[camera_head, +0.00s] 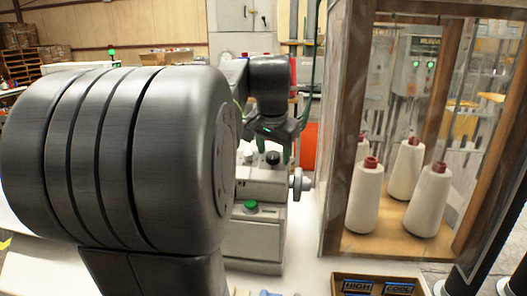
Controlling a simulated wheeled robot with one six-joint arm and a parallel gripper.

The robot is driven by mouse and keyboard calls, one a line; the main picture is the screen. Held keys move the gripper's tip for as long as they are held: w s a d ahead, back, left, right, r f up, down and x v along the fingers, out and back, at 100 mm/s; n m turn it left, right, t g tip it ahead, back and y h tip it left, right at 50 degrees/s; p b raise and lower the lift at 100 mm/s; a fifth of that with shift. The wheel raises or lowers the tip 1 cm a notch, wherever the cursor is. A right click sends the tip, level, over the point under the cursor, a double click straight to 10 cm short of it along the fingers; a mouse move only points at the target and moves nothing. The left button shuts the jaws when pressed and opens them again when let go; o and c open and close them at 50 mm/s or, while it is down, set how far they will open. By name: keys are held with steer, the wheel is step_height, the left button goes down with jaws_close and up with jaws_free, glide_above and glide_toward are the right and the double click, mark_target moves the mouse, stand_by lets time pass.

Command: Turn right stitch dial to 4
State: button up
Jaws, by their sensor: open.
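A beige sewing machine (262,188) stands just beyond my large grey arm link. On its upper face are a white knob (248,156) and, to its right, a black dial (273,158). Any numbers on the dials are too small to read, so I cannot tell the setting. My gripper (271,145) hangs just above these two dials, pointing down, open with nothing seen in it. Its fingers are small and partly dark against the machine, and I cannot tell whether they touch a dial.
A handwheel (300,184) sticks out on the machine's right side, and a green button (250,206) sits lower on its front. A glass-sided wooden cabinet (335,180) with white thread cones (366,200) stands close on the right. A tray with labels (343,284) lies in front.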

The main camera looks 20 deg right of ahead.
steer(key=shift+a+f, duration=0.1)
steer(key=shift+c, duration=0.4)
steer(key=c, duration=0.9)
